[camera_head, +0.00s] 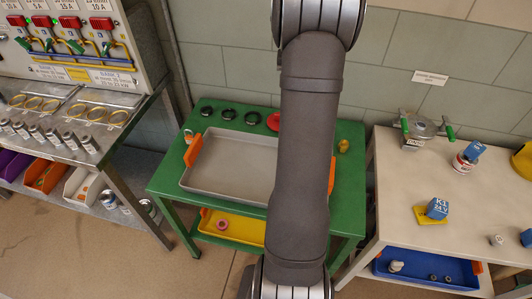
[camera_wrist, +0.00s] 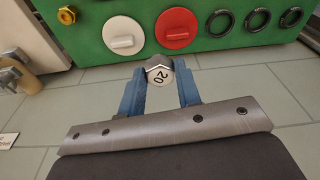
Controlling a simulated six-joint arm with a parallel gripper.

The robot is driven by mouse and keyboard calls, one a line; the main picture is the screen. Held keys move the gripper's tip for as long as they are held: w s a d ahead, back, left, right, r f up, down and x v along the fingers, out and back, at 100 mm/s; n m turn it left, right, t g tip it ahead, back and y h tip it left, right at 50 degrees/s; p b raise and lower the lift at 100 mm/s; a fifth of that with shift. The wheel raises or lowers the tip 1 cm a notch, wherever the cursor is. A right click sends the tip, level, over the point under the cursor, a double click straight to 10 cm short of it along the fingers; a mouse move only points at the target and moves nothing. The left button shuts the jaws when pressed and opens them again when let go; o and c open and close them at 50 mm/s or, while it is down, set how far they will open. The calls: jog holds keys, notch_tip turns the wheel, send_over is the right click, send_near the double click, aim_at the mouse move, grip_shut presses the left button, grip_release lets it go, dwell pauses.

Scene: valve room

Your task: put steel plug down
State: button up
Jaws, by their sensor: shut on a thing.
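In the wrist view my gripper (camera_wrist: 160,82) is shut on the steel plug (camera_wrist: 158,73), a grey hexagonal piece marked 20. In the head view my dark arm link covers the middle of the green table (camera_head: 349,190), and the gripper and plug are hidden there.
On the green table are a white cap (camera_wrist: 123,35), a red cap (camera_wrist: 176,27), several black rings (camera_wrist: 257,20), a brass fitting (camera_wrist: 67,15) and a grey tray (camera_head: 225,165) that looks empty where visible. A beige table (camera_head: 390,170) with parts stands right, a metal bench (camera_head: 110,140) left.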

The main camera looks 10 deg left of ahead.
jog(key=s+a+n, duration=0.2)
jog(key=s+a, duration=0.1)
jog(key=a, duration=1)
jog(key=n+y, duration=0.1)
jog(key=n, duration=0.5)
send_over(173, 161)
jog(key=shift+g, duration=0.3)
jog(key=shift+s+d+f, duration=0.1)
jog(key=shift+f, duration=3.5)
jog(key=shift+s+d+f, duration=0.1)
jog(key=shift+d+f, duration=0.05)
jog(key=shift+f, duration=3.5)
jog(key=shift+s+d+f, duration=0.1)
jog(key=shift+f, duration=3.5)
jog(key=shift+f, duration=0.15)
jog(key=o, duration=1.1)
jog(key=shift+c, duration=0.2)
